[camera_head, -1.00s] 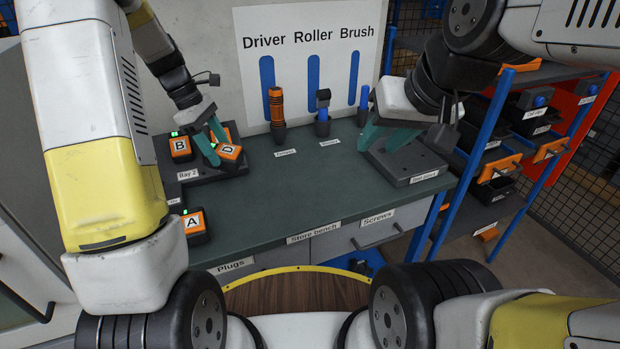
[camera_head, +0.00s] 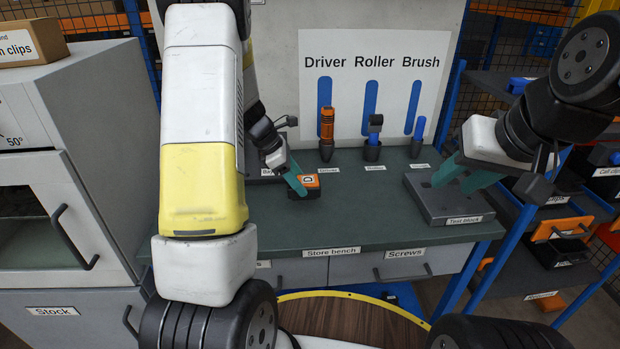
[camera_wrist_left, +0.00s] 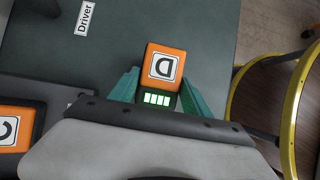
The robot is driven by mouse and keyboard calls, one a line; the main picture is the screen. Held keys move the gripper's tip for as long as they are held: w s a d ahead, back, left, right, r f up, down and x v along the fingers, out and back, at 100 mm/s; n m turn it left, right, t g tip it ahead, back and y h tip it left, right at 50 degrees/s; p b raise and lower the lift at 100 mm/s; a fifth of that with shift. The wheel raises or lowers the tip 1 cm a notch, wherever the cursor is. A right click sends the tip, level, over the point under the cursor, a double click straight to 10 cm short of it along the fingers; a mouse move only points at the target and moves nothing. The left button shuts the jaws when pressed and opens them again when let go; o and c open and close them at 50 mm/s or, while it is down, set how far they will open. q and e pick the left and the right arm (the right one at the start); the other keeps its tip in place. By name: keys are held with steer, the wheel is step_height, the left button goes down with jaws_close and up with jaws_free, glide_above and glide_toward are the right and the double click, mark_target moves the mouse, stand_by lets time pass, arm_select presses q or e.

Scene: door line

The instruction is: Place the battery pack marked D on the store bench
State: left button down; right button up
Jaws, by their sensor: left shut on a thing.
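The battery pack marked D (camera_head: 305,187) is orange and black and lies between the fingers of my left gripper (camera_head: 298,182). The left wrist view shows its D label (camera_wrist_left: 163,66) and lit green bars, with a teal finger on each side. The pack is over the green store bench (camera_head: 385,233), left of its middle; I cannot tell whether its underside touches the top. My right gripper (camera_head: 463,178) looks open and empty over the grey test block (camera_head: 452,207) at the bench's right end.
A driver (camera_head: 327,125), a roller (camera_head: 374,135) and a brush (camera_head: 418,135) stand along the back. Another pack marked C (camera_wrist_left: 14,128) sits on a dark tray in the left wrist view. A grey cabinet (camera_head: 85,190) is at the left. The bench's front middle is clear.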

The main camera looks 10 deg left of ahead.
arm_select(q)
steer(key=shift+f, duration=1.55)
steer(key=shift+f, duration=0.2)
steer(key=shift+c, duration=2.4)
jaws_free()
steer(key=shift+r, duration=0.25)
steer(key=v, duration=1.2)
